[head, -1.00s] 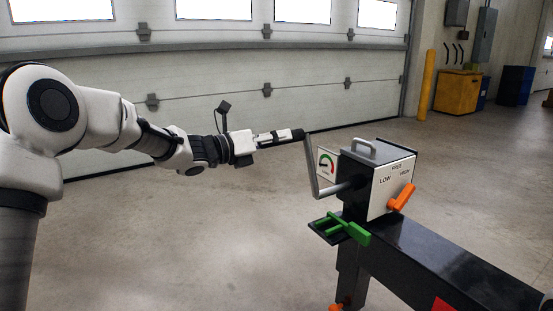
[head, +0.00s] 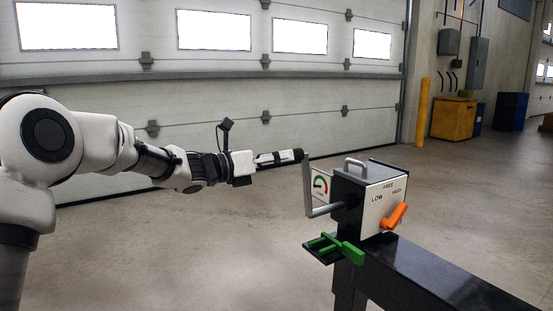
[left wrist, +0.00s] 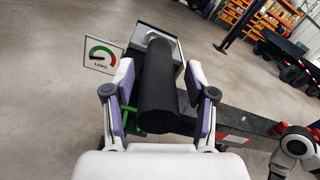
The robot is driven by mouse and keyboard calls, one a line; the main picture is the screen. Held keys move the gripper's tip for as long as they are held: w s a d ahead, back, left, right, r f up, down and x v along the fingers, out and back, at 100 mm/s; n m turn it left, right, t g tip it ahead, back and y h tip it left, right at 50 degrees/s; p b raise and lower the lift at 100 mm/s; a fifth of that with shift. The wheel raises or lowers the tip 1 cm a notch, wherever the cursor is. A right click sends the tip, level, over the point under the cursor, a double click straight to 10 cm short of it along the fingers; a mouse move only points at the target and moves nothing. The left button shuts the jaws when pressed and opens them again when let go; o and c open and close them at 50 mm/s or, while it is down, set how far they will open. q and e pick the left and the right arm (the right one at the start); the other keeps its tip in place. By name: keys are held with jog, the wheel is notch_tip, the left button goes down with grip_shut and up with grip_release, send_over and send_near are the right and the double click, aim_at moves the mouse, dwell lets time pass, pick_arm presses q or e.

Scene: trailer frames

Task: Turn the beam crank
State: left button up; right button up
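The beam crank is a grey bent arm (head: 308,188) with a black cylindrical grip (head: 298,155), on the left side of a dark gearbox (head: 350,190) on a black beam. The crank arm points up, with the grip at its top. My left gripper (head: 276,158) is at the grip, its fingers along it. In the left wrist view, the black grip (left wrist: 156,95) lies between the two finger pads of my left gripper (left wrist: 158,80). Narrow gaps show on both sides, so the fingers look open around it. My right gripper is not seen.
An orange lever (head: 396,215) sits on the gearbox's LOW/FREE/HIGH plate. A load gauge (head: 320,185) stands behind the crank. A green clamp-like part (head: 338,247) is below it. The black beam (head: 430,275) runs to the lower right. Floor at left is clear.

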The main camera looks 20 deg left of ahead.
pick_arm(q)
jog(key=shift+a, duration=0.1)
jog(key=v, duration=1.1)
jog(key=shift+s+a, duration=0.25)
jog(key=shift+s, duration=0.1)
